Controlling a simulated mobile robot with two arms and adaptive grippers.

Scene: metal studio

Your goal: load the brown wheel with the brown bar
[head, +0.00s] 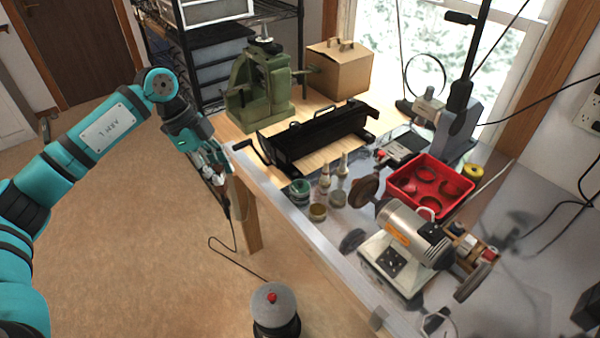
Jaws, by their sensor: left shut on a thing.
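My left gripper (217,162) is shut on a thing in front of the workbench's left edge. A tan-brown piece (238,192) shows just below the fingers; it looks like the brown bar, but fingers and background make its outline hard to tell. The bench motor (405,232) stands on the bench at right. A brown wheel (364,190) sits on its far-left end, well to the right of my left gripper and apart from it. My right gripper is out of view.
A red tray (432,170) with round pieces is behind the motor. Small jars (318,211) stand near the bench's front edge. A black metal machine (315,137), green press (259,88) and cardboard box (340,68) are farther back.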

